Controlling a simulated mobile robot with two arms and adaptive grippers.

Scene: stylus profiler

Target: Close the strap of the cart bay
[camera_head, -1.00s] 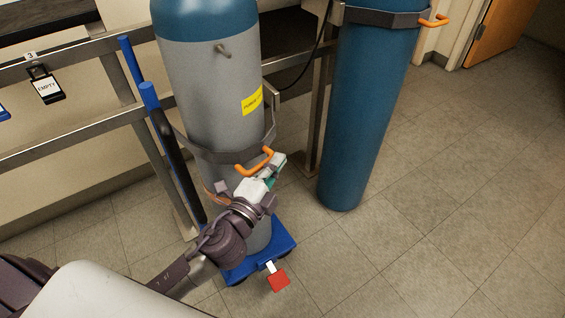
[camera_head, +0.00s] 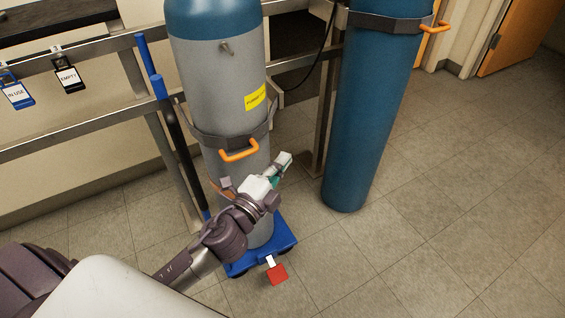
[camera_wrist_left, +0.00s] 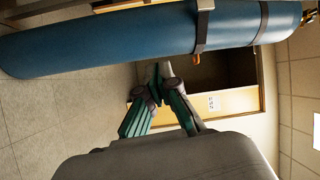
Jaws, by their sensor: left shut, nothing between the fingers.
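The cart bay's dark strap (camera_head: 205,139) runs across the front of the grey cylinder with the blue top (camera_head: 215,85). Its orange handle (camera_head: 239,151) sits near the front middle of the cylinder. I cannot tell whether the strap is latched. My left gripper (camera_head: 283,163) is shut and empty, below and right of the handle and apart from it. In the left wrist view its fingertips (camera_wrist_left: 160,78) come together with nothing between them. My right gripper is not in view.
The cylinder stands on a blue cart base (camera_head: 285,234) with a red pedal (camera_head: 277,274). A strapped blue cylinder (camera_head: 370,110) stands to the right, with its own orange handle (camera_head: 436,28). A metal rail (camera_head: 80,137) runs behind left. Floor at right is clear.

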